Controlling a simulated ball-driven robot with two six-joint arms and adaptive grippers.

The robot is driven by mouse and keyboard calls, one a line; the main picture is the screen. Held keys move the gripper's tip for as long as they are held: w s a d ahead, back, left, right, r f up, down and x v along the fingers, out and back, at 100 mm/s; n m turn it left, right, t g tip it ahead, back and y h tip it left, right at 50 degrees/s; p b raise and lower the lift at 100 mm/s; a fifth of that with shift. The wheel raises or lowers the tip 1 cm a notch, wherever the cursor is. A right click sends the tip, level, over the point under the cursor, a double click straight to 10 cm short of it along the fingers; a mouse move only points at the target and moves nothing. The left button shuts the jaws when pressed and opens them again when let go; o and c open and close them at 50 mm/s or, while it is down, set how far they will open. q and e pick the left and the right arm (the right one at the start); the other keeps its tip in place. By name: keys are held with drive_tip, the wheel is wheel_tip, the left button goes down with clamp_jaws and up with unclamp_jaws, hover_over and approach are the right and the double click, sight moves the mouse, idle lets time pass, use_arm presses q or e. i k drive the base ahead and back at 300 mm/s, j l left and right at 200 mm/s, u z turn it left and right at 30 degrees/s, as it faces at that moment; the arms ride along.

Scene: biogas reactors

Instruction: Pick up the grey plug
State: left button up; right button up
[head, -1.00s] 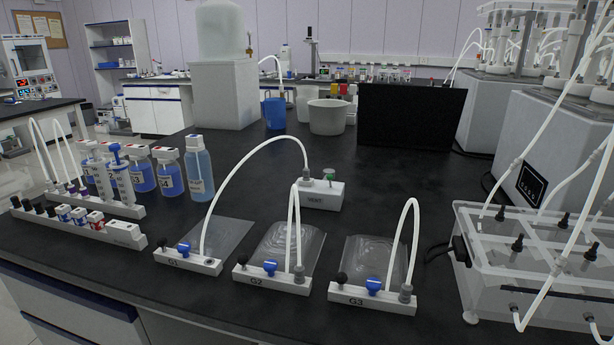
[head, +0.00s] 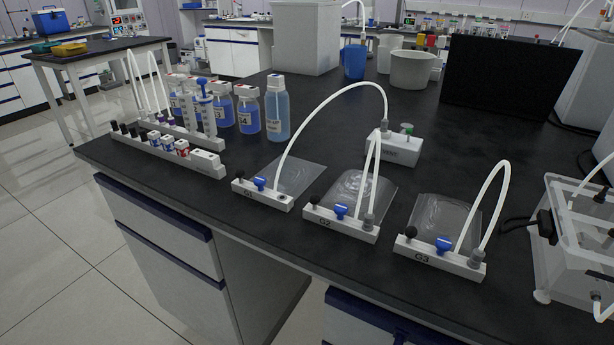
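Several grey plugs sit at the ends of white tubes; I cannot tell which one the task means. One grey plug (head: 369,221) stands upright at the right end of the G2 block (head: 340,224). Another grey plug (head: 477,258) stands at the right end of the G3 block (head: 438,259). A third grey plug (head: 385,128) sits on the white vent block (head: 398,151) behind, with a tube arching left to the G1 block (head: 262,195). Each G block has a blue valve and a black knob. Neither of my grippers is in view.
Blue-liquid bottles (head: 277,108) and a rack of small vials (head: 168,149) stand at the left of the black bench. A clear tank (head: 575,240) is at the right edge. A black panel (head: 508,75) stands behind. Floor is open at front left.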

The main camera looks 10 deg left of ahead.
sight(384, 125)
drive_tip(key=i+j+u, duration=0.1)
drive_tip(key=j, duration=0.3)
drive_tip(key=i+j+u, duration=0.15)
drive_tip(key=j, duration=0.25)
drive_tip(key=j+u, duration=0.1)
drive_tip(key=j, duration=0.25)
drive_tip(key=i+j+u, duration=0.1)
drive_tip(key=j, duration=0.25)
drive_tip(key=i, duration=0.1)
